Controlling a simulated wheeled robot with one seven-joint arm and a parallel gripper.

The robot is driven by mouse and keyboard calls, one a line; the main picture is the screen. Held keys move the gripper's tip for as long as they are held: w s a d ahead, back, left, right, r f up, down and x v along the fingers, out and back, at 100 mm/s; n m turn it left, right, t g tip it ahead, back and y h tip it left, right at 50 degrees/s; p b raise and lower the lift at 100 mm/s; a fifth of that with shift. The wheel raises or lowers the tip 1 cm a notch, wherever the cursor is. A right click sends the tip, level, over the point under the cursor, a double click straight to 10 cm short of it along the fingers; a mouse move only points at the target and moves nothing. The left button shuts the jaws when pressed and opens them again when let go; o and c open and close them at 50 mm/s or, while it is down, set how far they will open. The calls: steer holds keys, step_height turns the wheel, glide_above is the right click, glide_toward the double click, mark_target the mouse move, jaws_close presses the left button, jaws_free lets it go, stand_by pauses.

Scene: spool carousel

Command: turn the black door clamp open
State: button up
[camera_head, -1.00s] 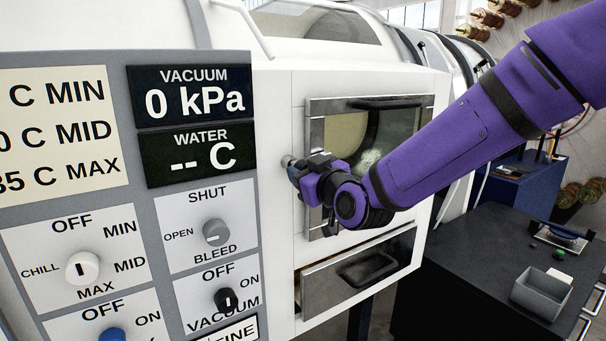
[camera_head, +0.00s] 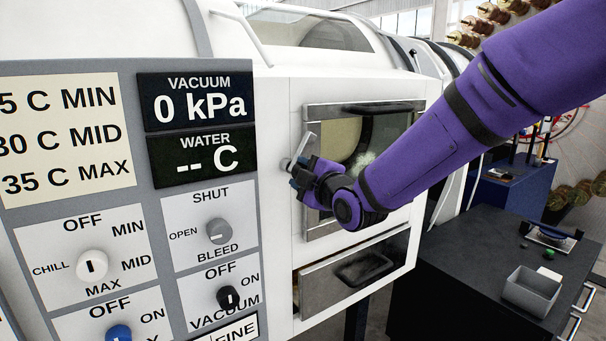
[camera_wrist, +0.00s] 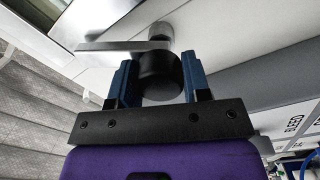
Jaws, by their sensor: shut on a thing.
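The black door clamp (camera_wrist: 160,77) shows in the wrist view as a round black knob with a flat silver lever (camera_wrist: 110,46) reaching left from its base. My gripper (camera_wrist: 158,80) has its two blue fingers on either side of the knob and is shut on it. In the head view my gripper (camera_head: 308,181) is at the left edge of the metal-framed window door (camera_head: 328,111) and hides the knob. The silver lever (camera_head: 302,146) sticks up and slightly right above my fingers. The door looks closed.
The control panel (camera_head: 155,215) with dials and displays is close on the left. A metal drawer front (camera_head: 325,287) is below the door. A black bench (camera_head: 450,255) with a grey open bin (camera_head: 531,291) stands at the right.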

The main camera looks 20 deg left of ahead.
steer(key=n, duration=0.6)
steer(key=shift+n, duration=0.4)
stand_by(0.3)
steer(key=o, duration=1.3)
steer(key=shift+s+d, duration=0.1)
steer(key=v, duration=1)
steer(key=shift+s+d, duration=0.15)
steer(key=shift+d, duration=0.15)
